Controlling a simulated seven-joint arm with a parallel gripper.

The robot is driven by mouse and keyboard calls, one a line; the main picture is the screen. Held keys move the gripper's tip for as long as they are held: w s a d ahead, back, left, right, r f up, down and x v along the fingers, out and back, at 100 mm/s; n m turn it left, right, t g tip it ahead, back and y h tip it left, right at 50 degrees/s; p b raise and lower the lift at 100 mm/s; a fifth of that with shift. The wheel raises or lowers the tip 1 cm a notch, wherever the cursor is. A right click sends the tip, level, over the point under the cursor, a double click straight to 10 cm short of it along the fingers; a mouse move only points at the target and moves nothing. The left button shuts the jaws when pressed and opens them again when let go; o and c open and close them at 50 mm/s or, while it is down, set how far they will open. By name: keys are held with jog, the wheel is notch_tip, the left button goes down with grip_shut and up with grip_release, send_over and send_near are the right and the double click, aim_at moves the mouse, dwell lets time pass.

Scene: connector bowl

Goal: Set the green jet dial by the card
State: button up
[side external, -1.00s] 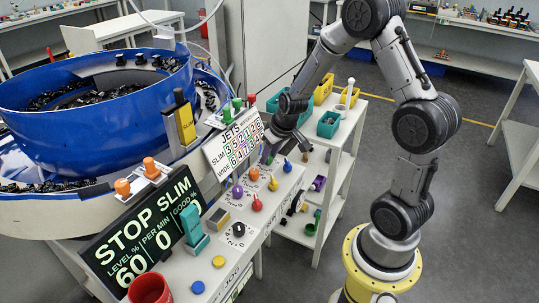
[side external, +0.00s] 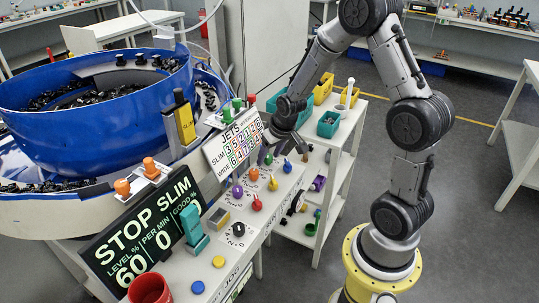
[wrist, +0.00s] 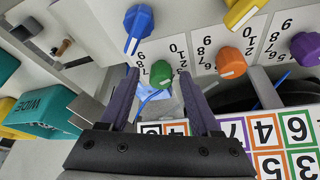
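The green jet dial (wrist: 160,73) shows in the wrist view between the two fingertips of my gripper (wrist: 159,77). My gripper is open, with a finger on each side of the dial; I cannot tell whether either finger touches it. In the side external view my gripper (side external: 267,154) is low over the far end of the dial panel, and the green dial is hidden there. The card (side external: 234,146), headed JETS with SLIM and WIDE rows of coloured numbers, leans behind the dials. Part of it shows at the lower right of the wrist view (wrist: 282,150).
Beside the green dial are a blue dial (wrist: 138,25) and an orange dial (wrist: 230,62), with a purple dial (wrist: 306,48) further right. A black display (side external: 140,235) reads STOP SLIM. A white shelf (side external: 325,200) with bins stands behind the panel.

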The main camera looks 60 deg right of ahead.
jog(key=v, duration=1.4)
jog(key=shift+f, duration=0.1)
jog(key=shift+r, duration=0.25)
jog(key=x, duration=1.3)
jog(key=shift+w+f, duration=0.2)
jog(key=shift+f, duration=0.15)
grip_shut()
